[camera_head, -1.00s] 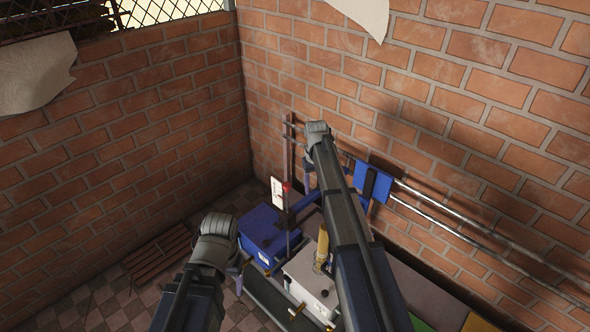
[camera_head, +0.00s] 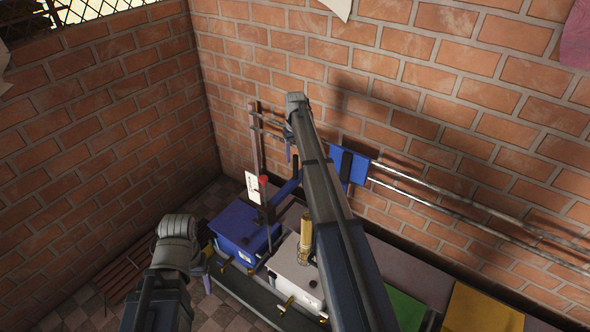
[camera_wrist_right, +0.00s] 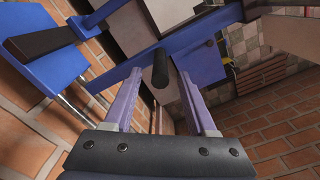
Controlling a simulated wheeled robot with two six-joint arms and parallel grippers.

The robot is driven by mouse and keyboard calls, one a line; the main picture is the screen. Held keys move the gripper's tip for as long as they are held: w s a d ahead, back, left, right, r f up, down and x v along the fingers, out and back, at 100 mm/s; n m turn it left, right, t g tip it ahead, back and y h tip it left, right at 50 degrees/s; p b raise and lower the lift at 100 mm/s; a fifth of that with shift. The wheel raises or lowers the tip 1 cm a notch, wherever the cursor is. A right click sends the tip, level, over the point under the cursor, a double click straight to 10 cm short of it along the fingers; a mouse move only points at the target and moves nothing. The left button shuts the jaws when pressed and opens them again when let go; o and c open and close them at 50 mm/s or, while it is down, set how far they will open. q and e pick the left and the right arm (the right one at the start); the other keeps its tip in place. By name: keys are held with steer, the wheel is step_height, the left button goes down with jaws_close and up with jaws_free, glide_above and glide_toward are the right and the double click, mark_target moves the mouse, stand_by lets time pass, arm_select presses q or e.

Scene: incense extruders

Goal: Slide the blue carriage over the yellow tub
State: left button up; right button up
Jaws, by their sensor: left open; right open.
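The blue carriage (camera_head: 349,167) hangs on two metal rails along the right brick wall. Its blue plate (camera_wrist_right: 50,70) and a blue bar with a black handle (camera_wrist_right: 160,68) show in the right wrist view. My right gripper (camera_head: 289,152) is near the carriage, mostly hidden by its own arm; its purple fingers (camera_wrist_right: 158,95) are open. The handle appears between the fingertips, but contact cannot be told. The yellow tub (camera_head: 480,310) is at the lower right, partly cut off. My left gripper (camera_head: 206,278) is open and low, left of the white tub, mostly hidden by its wrist.
A blue tub (camera_head: 240,225), a white tub (camera_head: 295,275) and a green tub (camera_head: 403,308) stand in a row with the yellow one. A brass-coloured extruder (camera_head: 305,240) stands over the white tub. The rails (camera_head: 470,225) run clear to the right of the carriage.

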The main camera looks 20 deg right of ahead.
mark_target(295, 165)
step_height(295, 165, down, 6)
steer(key=b, duration=0.4)
steer(key=shift+r+b, duration=0.2)
steer(key=shift+b, duration=0.15)
steer(key=shift+r, duration=0.1)
jaws_close()
stand_by(0.9)
